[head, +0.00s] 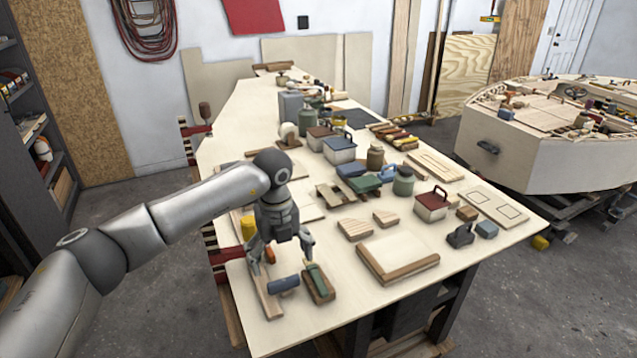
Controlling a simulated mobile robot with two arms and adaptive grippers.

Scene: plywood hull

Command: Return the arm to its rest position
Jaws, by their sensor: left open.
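My left gripper (281,254) points down over the near left part of the workbench (335,321). Its fingers are apart with nothing held between them. Below and beside it lie a small wooden tray with a green object (318,284), a blue cylinder (284,284) and a narrow wooden strip (266,290). I cannot tell whether the fingertips touch any of them. My left arm reaches in from the lower left. My right gripper does not show.
Boxes, jars and tools crowd the bench's middle and back. A pale board (400,254) lies near the front edge. Red clamps (194,130) stick out at the left edge. A plywood hull (555,155) stands at right. Shelves (30,120) stand at left.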

